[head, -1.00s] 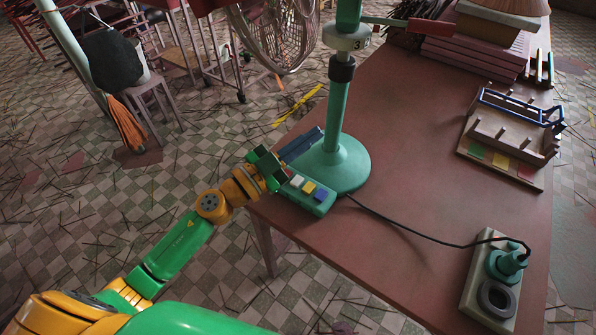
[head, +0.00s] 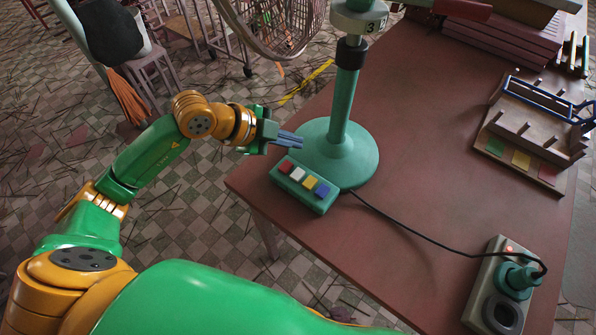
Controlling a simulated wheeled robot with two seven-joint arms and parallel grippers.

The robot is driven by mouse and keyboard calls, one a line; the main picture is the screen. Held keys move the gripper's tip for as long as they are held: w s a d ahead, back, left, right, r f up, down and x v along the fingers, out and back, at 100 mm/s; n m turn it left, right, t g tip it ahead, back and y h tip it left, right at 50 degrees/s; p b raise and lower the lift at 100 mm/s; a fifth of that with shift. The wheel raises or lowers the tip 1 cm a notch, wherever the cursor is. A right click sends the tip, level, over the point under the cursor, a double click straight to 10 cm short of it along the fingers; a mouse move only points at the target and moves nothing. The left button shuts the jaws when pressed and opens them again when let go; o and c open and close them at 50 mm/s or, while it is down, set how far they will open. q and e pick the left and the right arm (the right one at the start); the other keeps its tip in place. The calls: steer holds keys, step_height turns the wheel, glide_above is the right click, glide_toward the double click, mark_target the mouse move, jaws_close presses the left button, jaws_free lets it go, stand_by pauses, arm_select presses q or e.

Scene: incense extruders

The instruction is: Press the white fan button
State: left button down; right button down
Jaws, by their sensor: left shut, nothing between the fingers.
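The green fan stand (head: 338,150) rises from the reddish table. In front of its round base sits a green button box (head: 305,186) with red, white, yellow and blue buttons in a row. The white button (head: 297,174) is second from the left, just right of the red button (head: 286,167). My left gripper (head: 298,139) is shut and empty. In the picture its fingertips are above the button box, by the left edge of the fan base, and clear of the white button. My right gripper is not in view.
A black cord (head: 420,234) runs across the table (head: 410,150) to a socket block (head: 498,290) with a lit red light. A wooden rack (head: 530,125) stands at the right. The fan cage (head: 270,25) is at the top. The table's middle is clear.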

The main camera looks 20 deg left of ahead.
mark_target(293, 175)
arm_select(q)
step_height(293, 175, down, 8)
steer(key=b, duration=0.7)
steer(key=shift+s+f, duration=0.1)
steer(key=shift+f, duration=0.1)
stand_by(1.4)
steer(key=shift+f+b, duration=0.4)
steer(key=shift+f+b, duration=0.35)
steer(key=shift+f, duration=0.15)
stand_by(0.4)
steer(key=shift+r, duration=0.1)
steer(key=shift+r+p, duration=0.8)
steer(key=shift+p, duration=0.1)
steer(key=shift+r, duration=0.15)
